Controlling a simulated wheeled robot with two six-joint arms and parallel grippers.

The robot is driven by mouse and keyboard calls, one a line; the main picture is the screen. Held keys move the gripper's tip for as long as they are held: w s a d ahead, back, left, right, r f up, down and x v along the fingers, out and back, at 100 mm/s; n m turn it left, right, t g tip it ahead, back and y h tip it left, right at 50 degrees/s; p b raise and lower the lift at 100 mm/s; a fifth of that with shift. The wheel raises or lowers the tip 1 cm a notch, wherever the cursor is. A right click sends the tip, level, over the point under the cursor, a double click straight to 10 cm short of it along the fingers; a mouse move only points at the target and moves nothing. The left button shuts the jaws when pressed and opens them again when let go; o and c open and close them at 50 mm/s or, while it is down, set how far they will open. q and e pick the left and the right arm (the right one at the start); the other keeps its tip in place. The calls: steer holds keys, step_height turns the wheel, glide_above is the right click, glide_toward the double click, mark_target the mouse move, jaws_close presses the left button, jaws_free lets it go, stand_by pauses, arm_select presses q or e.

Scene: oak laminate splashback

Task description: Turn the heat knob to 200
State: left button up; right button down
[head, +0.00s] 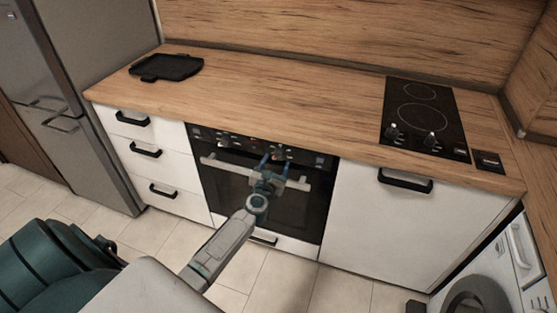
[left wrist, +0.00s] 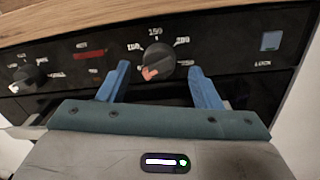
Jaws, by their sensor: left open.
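The heat knob (left wrist: 157,60) is a round dark dial on the black oven panel (left wrist: 222,50). Labels 100, 150 and 200 curve over its top, with 200 at its upper right. A red mark on the knob sits at its lower left. My left gripper (left wrist: 159,68) is open, with one blue finger on each side of the knob. I cannot tell whether either finger touches it. In the head view the left gripper (head: 275,164) is at the oven front, just below the panel. My right gripper is out of view.
A second knob (left wrist: 28,78) sits left on the panel, beyond a red display (left wrist: 90,54). The oven handle (head: 222,164) runs below the panel. The wooden countertop (head: 290,110) overhangs above. A black tray (head: 166,67) and a hob (head: 425,118) are on it.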

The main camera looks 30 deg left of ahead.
mark_target(279, 156)
arm_select(q)
steer(key=shift+x, duration=1.45)
steer(key=shift+c, duration=0.2)
steer(key=c, duration=0.9)
steer(key=shift+c, duration=0.2)
